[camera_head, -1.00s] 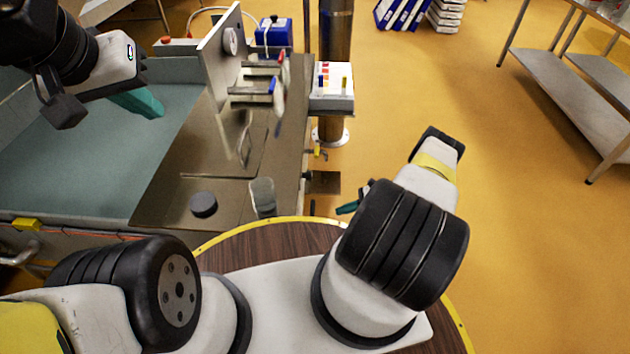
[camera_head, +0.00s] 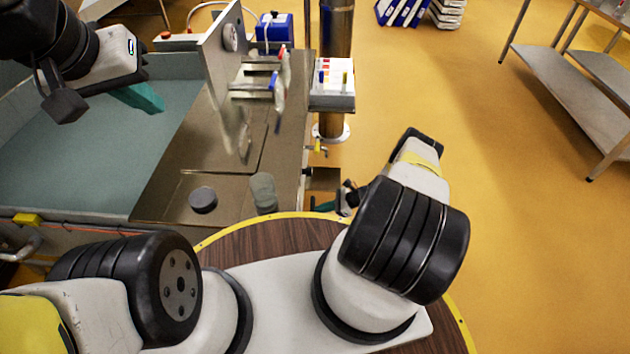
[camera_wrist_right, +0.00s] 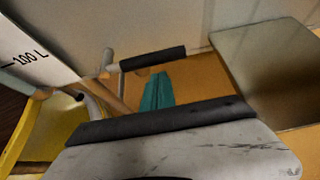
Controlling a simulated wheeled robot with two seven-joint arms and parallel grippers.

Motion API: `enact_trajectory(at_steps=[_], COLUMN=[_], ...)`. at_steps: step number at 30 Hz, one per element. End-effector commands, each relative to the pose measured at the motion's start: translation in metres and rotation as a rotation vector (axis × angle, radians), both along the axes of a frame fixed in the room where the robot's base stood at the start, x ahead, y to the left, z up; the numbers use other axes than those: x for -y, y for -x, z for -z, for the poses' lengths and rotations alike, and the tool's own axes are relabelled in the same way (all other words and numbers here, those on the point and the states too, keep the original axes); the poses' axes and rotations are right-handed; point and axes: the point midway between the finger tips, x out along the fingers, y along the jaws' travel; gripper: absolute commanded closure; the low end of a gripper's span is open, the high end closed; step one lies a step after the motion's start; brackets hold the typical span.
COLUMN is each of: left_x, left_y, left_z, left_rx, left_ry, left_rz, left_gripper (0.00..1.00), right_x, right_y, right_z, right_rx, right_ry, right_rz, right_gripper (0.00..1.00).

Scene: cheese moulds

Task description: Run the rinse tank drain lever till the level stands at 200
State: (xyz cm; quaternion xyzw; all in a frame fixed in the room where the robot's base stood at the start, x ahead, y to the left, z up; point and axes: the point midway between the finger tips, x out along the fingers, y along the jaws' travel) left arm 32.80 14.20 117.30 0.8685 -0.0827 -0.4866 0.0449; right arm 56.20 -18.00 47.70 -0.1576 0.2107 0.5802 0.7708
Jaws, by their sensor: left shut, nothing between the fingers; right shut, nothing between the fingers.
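The rinse tank (camera_head: 50,160) is at the left of the head view, with a flat blue-green surface inside. In the right wrist view a lever with a black grip (camera_wrist_right: 153,58) sticks out in front of a grey wall. A white scale (camera_wrist_right: 28,50) marked "100 L" is at the upper left there; no level reading can be made out. My right gripper (camera_wrist_right: 157,90) is shut and empty, its teal fingers just below the grip in the picture; contact cannot be told. It also shows low beside the tank unit (camera_head: 324,206). My left gripper (camera_head: 140,98) is shut and empty over the tank.
A steel worktop (camera_head: 165,190) with an upright plate (camera_head: 215,65) and a dark puck (camera_head: 203,200) borders the tank. A steel column (camera_head: 336,50) and a white box (camera_head: 332,90) stand behind. A shelf table (camera_head: 575,90) is at the right; the yellow floor between is clear.

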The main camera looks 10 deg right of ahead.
Motion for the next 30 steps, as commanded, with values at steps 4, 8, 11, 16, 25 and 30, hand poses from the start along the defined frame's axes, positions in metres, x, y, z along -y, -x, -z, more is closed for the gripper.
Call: enact_trajectory(at_steps=[4,8,11,16,25,30], left_x=[0.000,0.000,0.000,0.000,0.000,0.000], left_y=[0.000,0.000,0.000,0.000,0.000,0.000], left_z=[0.000,0.000,0.000,0.000,0.000,0.000], left_rx=[0.000,0.000,0.000,0.000,0.000,0.000], left_ry=[0.000,0.000,0.000,0.000,0.000,0.000], left_rz=[0.000,0.000,0.000,0.000,0.000,0.000], left_gripper=[1.00,1.00,1.00,1.00,1.00,1.00], right_x=[-0.001,-0.002,-0.002,-0.002,-0.002,-0.002], right_y=[-0.001,-0.001,0.000,-0.001,-0.001,-0.002], right_z=[-0.010,-0.012,-0.012,-0.012,-0.016,-0.018], right_rx=[0.001,0.001,0.001,0.001,0.050,0.074], right_ry=[0.001,0.001,0.001,0.001,0.015,0.021], right_rz=[-0.001,-0.001,-0.001,-0.001,0.000,0.001], right_gripper=[1.00,1.00,1.00,1.00,1.00,1.00])
